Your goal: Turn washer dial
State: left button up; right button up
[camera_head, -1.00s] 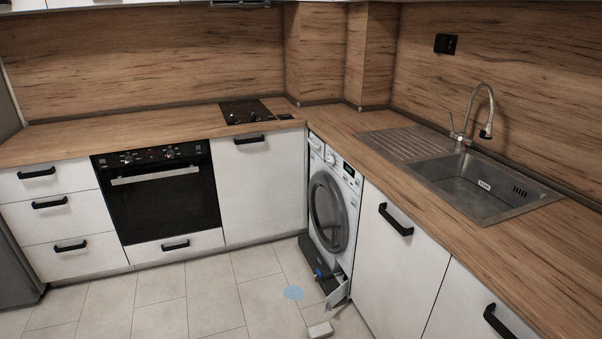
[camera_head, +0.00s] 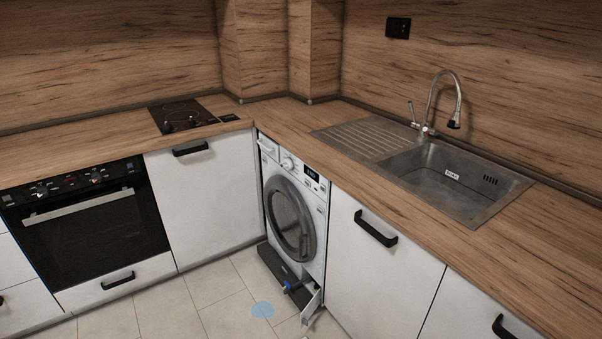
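The white washer (camera_head: 293,204) stands under the worktop in the corner, to the left of the cabinet below the sink. Its dial (camera_head: 287,163) is a round light knob on the top panel, between the detergent drawer (camera_head: 267,148) and a dark display (camera_head: 311,173). The round grey-rimmed door (camera_head: 290,219) looks shut. The dial is too small to read its setting. Neither of my grippers is in view.
At the washer's foot a dark lower panel (camera_head: 277,272) and a small open flap (camera_head: 311,306) stick out over the floor. An oven (camera_head: 85,222) is at left, a sink (camera_head: 450,180) at right.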

aim_at(288, 164)
jog(key=z, duration=0.55)
jog(key=i+j+z, duration=0.15)
jog(key=j+z, duration=0.2)
jog(key=i+j+z, duration=0.1)
jog(key=j+z, duration=0.6)
jog(key=j, duration=0.2)
